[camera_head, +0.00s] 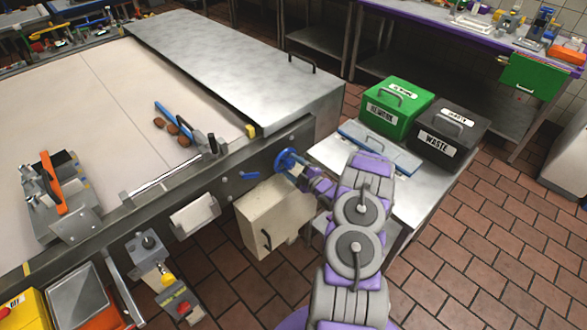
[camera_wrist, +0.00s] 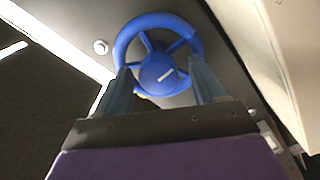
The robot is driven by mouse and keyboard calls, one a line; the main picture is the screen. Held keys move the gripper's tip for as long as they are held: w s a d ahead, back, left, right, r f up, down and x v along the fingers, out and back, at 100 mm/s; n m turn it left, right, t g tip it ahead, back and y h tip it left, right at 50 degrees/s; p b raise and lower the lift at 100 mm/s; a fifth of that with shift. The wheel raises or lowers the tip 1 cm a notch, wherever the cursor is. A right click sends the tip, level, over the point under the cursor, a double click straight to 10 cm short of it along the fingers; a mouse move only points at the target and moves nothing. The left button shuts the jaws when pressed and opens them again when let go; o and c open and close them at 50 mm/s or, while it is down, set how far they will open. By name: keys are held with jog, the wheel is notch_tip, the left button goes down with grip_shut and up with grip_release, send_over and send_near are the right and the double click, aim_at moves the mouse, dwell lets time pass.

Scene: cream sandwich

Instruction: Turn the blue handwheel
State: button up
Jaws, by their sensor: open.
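The blue handwheel (camera_head: 287,161) is mounted on the dark side panel of the conveyor, below the steel cover. In the wrist view the handwheel (camera_wrist: 157,72) faces me, with a round rim, spokes and a hub bearing a pale slot-like mark. My gripper (camera_head: 301,174) is right at the wheel in the head view, with its tips hard to make out there. In the wrist view my gripper (camera_wrist: 160,84) is open, with its two fingers on either side of the hub and overlapping the lower rim. I cannot tell whether the fingers touch the wheel.
A blue lever (camera_head: 249,175) sits on the panel left of the wheel. A cream box (camera_head: 272,218) hangs just below it. A steel side table (camera_head: 329,153) with a green bin (camera_head: 395,106) and a black waste bin (camera_head: 447,135) stands right of the wheel.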

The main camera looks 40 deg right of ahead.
jog(key=shift+c, duration=0.3)
jog(key=c, duration=1)
jog(key=shift+m+p, duration=0.3)
jog(key=shift+p, duration=0.1)
